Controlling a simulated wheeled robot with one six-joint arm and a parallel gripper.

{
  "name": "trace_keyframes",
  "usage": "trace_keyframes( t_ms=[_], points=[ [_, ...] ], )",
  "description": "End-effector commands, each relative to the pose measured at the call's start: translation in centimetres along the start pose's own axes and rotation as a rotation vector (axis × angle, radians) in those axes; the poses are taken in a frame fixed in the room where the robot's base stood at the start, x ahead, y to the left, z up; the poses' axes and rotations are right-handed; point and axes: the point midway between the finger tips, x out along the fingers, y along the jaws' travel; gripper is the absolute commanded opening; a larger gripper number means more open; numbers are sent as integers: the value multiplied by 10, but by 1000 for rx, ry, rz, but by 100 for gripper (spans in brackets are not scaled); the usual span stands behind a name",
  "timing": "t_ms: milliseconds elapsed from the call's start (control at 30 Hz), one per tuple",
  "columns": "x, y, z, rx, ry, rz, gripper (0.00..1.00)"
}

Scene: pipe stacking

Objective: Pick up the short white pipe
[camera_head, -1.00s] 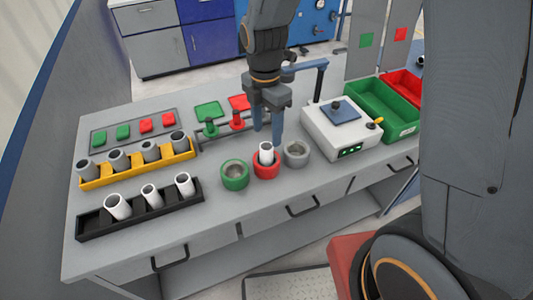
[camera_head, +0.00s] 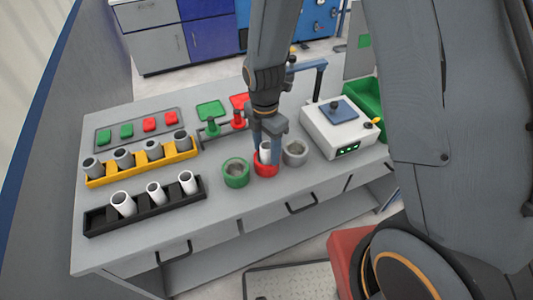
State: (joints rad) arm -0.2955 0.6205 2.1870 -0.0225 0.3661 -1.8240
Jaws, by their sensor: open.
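A short white pipe (camera_head: 265,150) stands upright in the red ring holder (camera_head: 266,171) on the grey table. My gripper (camera_head: 268,145) is open and pointing down, with its fingers low around the top of this pipe. One finger partly hides the pipe, and I cannot tell whether the fingers touch it. Several other white pipes (camera_head: 122,203) lean in the black rack (camera_head: 147,215) at the front left.
A green ring (camera_head: 235,173) and a grey ring (camera_head: 295,153) stand close on either side. A white box (camera_head: 336,130) with a blue top is at the right. The table front is clear.

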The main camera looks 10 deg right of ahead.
Motion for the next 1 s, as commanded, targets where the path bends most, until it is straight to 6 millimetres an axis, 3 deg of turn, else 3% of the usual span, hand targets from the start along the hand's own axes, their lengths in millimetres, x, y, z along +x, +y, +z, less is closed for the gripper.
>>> trace_keyframes(
  t_ms=[67, 333, 400, 767, 1000],
  points=[
    [0, 0, 0, 0, 0, 0, 52],
    [0, 0, 0, 0, 0, 0, 9],
    [0, 0, 0, 0, 0, 0, 5],
    [-6, 1, 0, 0, 0, 1, 5],
    [-28, 1, 0, 0, -1, 4, 5]
  ],
)
